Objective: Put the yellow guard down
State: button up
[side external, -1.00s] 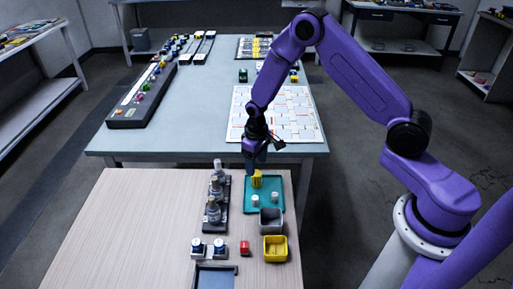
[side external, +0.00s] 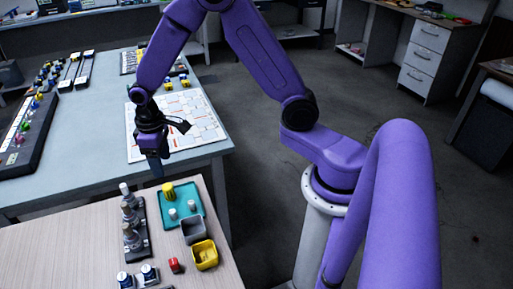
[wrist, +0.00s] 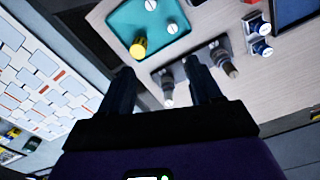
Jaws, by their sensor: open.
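The yellow guard (side external: 168,192) stands on the teal tray (side external: 186,219), near its far left corner, beside two small white-topped pegs (side external: 174,214). In the wrist view the guard (wrist: 138,47) is upright at the tray's edge, beyond the fingertips and clear of them. My gripper (side external: 158,174) is just behind and left of the guard in the side view. In the wrist view my gripper (wrist: 160,78) has its two dark fingers spread apart with nothing between them.
A blue-grey table with a white patterned board (side external: 195,120) lies behind. The wooden tabletop's left is clear.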

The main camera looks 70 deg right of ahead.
jog(key=s+a+r+n, duration=0.1)
jog(key=s+r+n, duration=0.1)
jog(key=s+r, duration=0.35)
jog(key=s+a+r+n, duration=0.2)
jog(key=s+r, duration=0.1)
jog(key=s, duration=0.6)
jog(key=s+d+r+n, duration=0.2)
jog(key=s+d+n, duration=0.2)
jog(key=s, duration=0.9)
jog(key=shift+s+d+r, duration=0.2)
jog(key=shift+s+d, duration=0.05)
jog(key=shift+d, duration=0.2)
